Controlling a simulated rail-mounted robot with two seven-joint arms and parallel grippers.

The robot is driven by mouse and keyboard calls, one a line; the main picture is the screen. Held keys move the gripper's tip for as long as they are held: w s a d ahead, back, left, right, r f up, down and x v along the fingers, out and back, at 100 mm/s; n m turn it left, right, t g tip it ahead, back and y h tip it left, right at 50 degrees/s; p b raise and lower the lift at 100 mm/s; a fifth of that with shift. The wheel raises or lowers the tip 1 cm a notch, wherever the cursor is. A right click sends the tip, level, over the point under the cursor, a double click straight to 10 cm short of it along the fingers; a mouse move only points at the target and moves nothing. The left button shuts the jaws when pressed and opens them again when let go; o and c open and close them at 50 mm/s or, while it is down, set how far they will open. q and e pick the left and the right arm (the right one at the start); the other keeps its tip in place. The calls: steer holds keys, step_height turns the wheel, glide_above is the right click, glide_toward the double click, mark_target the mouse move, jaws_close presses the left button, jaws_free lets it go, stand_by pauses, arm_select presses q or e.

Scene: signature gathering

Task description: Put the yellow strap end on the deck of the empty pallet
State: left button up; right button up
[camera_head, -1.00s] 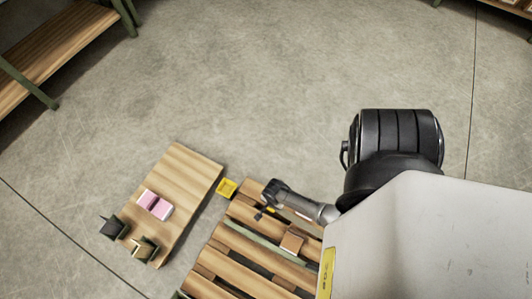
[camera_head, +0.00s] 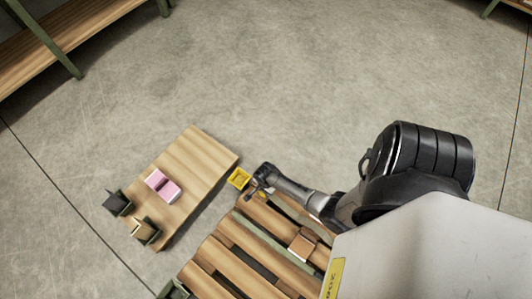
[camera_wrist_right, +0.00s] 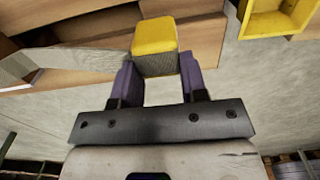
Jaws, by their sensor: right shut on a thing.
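My right gripper (camera_wrist_right: 158,85) is shut on a small block with a yellow cap and a grey textured lower part, the yellow strap end (camera_wrist_right: 154,36). In the head view, my right gripper (camera_head: 256,192) is over the far corner of the slatted wooden pallet (camera_head: 222,262). The strap end is too small to make out clearly there. In the right wrist view, brown boards of the pallet (camera_wrist_right: 95,25) show behind the strap end. I cannot tell whether it touches them. My left gripper is not in view.
A yellow open bin (camera_head: 238,178) is on the floor beside the pallet's far corner. A wooden table (camera_head: 195,155) with a pink item (camera_head: 162,186) and dark holders stands left. A brown block (camera_head: 303,243) lies on the pallet. The floor beyond is clear.

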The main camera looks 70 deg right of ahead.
step_height(320, 180, down, 3)
steer(key=shift+s+r+b, duration=0.1)
steer(key=shift+r+b, duration=0.05)
steer(key=shift+b, duration=0.65)
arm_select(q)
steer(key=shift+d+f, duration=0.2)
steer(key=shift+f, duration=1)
arm_select(e)
steer(key=shift+r, duration=0.1)
steer(key=o, duration=0.9)
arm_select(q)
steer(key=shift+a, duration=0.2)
arm_select(e)
steer(key=shift+o, duration=0.2)
